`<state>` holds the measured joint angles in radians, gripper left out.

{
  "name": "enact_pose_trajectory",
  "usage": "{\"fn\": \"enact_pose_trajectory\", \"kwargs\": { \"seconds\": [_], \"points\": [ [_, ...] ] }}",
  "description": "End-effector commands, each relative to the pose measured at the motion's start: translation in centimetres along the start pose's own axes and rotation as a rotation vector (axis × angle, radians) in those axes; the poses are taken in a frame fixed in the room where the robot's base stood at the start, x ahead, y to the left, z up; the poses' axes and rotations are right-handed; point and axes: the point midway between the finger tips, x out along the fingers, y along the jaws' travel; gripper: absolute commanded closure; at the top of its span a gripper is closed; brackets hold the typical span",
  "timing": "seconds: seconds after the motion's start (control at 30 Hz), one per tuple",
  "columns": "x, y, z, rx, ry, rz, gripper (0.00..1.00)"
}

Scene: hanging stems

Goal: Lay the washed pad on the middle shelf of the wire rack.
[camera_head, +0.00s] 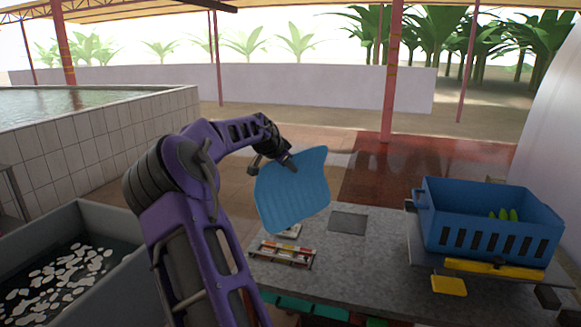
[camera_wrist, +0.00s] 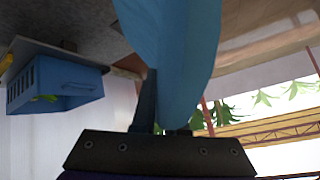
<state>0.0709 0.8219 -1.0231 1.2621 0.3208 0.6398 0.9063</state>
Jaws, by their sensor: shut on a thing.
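The pad is a blue, ribbed, slightly curved sheet (camera_head: 293,191). It hangs tilted in the air above the far left part of the grey worktop. My gripper (camera_head: 287,165) is shut on the pad near its upper edge. In the wrist view the pad (camera_wrist: 180,50) stretches away from my gripper (camera_wrist: 163,115), with one dark finger along its left side; the other finger is mostly hidden. I cannot make out the wire rack or its middle shelf in either view.
A grey worktop (camera_head: 365,265) carries a small tray of slim items (camera_head: 284,254) and a dark square plate (camera_head: 348,222). A blue crate (camera_head: 490,228) with green fruit stands on a scale at right. A grey tub (camera_head: 100,222) of water with pale pieces is at left, before a tiled tank (camera_head: 100,140).

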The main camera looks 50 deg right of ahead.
Motion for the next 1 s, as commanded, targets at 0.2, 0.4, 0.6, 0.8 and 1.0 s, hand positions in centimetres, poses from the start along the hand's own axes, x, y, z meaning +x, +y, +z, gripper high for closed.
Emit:
{"fn": "enact_pose_trajectory", "kwargs": {
  "seconds": [0.2,0.4,0.6,0.8,1.0],
  "points": [
    [-1.2,0.6,3.3,-0.057,-0.031,-0.062,1.0],
    [-3.4,1.5,8.3,-0.163,-0.079,-0.169,1.0],
    [-6.6,3.0,16.3,-0.326,-0.151,-0.334,1.0],
    [-9.0,4.3,22.9,-0.47,-0.206,-0.473,1.0],
    [-11.1,5.3,28.4,-0.586,-0.253,-0.584,1.0]
  ]
}}
